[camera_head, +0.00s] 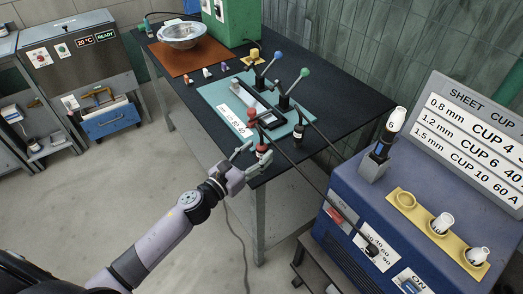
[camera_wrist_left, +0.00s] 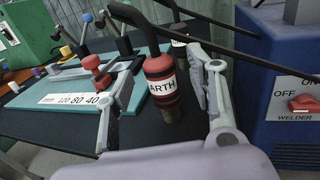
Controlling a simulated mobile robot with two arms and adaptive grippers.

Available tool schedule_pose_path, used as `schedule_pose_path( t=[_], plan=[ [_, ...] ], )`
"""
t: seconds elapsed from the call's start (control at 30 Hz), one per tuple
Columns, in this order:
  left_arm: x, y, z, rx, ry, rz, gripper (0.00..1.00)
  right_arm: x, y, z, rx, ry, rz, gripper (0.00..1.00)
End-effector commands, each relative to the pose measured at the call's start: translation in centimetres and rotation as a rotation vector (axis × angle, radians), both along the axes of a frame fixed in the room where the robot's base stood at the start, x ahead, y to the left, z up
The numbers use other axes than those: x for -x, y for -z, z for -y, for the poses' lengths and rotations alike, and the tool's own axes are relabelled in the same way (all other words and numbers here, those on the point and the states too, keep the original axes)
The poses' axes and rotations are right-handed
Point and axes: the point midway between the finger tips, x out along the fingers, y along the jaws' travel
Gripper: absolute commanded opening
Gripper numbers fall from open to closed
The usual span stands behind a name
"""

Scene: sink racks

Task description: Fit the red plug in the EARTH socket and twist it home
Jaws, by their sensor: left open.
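The red plug (camera_head: 262,149) is at the near corner of the black table; the left wrist view shows its white EARTH label (camera_wrist_left: 162,88) and dark lower tip. A black cable leaves its top. My left gripper (camera_head: 256,157) is open, with one finger on each side of the plug in the left wrist view (camera_wrist_left: 166,72). I cannot tell whether the fingers touch it. No socket marked EARTH can be made out in either view. My right gripper is not in view.
A dark plug (camera_head: 298,133) stands behind on the table. A teal mat (camera_head: 216,96) holds a clamp fixture with a red knob (camera_head: 251,114). The blue welder (camera_head: 352,190) with a red switch (camera_wrist_left: 304,103) stands at the right. Black cables cross between table and welder.

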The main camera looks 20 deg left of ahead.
Motion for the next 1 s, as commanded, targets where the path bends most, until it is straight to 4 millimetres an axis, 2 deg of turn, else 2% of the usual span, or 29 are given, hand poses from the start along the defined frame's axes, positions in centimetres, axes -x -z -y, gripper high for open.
schedule_pose_path(
  t=[0.03,0.2,0.47,1.0],
  plan=[
    [-0.8,-0.7,0.3,0.003,-0.001,0.001,0.51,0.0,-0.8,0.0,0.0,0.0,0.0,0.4],
    [-2.3,-0.2,1.0,0.002,0.0,0.0,0.51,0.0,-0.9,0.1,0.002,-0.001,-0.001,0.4],
    [-2.5,-0.1,1.1,0.001,0.001,0.0,0.51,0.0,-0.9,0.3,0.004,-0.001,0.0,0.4],
    [-2.5,-0.1,1.0,0.001,0.0,0.0,0.15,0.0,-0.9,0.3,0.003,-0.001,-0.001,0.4]
  ],
)
